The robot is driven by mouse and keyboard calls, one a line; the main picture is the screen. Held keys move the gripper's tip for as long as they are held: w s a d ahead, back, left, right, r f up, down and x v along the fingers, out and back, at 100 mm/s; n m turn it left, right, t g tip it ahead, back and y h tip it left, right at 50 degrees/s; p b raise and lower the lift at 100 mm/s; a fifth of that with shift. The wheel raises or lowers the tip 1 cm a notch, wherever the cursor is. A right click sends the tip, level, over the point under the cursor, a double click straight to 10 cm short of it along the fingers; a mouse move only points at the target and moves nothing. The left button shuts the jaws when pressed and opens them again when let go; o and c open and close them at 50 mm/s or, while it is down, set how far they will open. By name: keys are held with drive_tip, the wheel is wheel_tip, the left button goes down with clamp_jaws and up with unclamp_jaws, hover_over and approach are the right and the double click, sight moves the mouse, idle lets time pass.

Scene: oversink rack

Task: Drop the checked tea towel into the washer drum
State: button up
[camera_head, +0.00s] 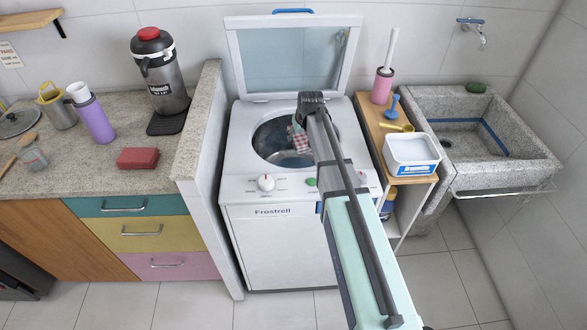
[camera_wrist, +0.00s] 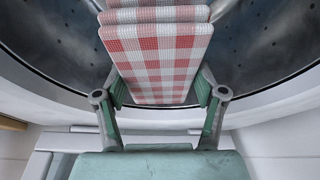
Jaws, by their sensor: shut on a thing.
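The checked tea towel (camera_wrist: 158,55), red and white and folded, is between the fingers of my gripper (camera_wrist: 160,98) in the wrist view. My gripper is shut on it. In the head view the towel (camera_head: 299,138) shows as a small patch at the left of my arm, over the round opening of the washer (camera_head: 272,216). The perforated metal wall of the washer drum (camera_wrist: 258,48) lies around and behind the towel in the wrist view. The washer lid (camera_head: 262,52) stands open. My arm hides the right part of the opening and the gripper's fingertips in the head view.
A low wall (camera_head: 198,125) borders the washer's left side. At the right, a wooden shelf (camera_head: 368,108) holds a white tub (camera_head: 411,150) and a pink brush holder (camera_head: 382,86). A stone sink (camera_head: 535,150) stands beyond it. A counter (camera_head: 75,178) with several items is at the left.

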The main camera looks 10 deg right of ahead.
drive_tip(key=o, duration=1.2)
drive_tip(key=v, duration=1.2)
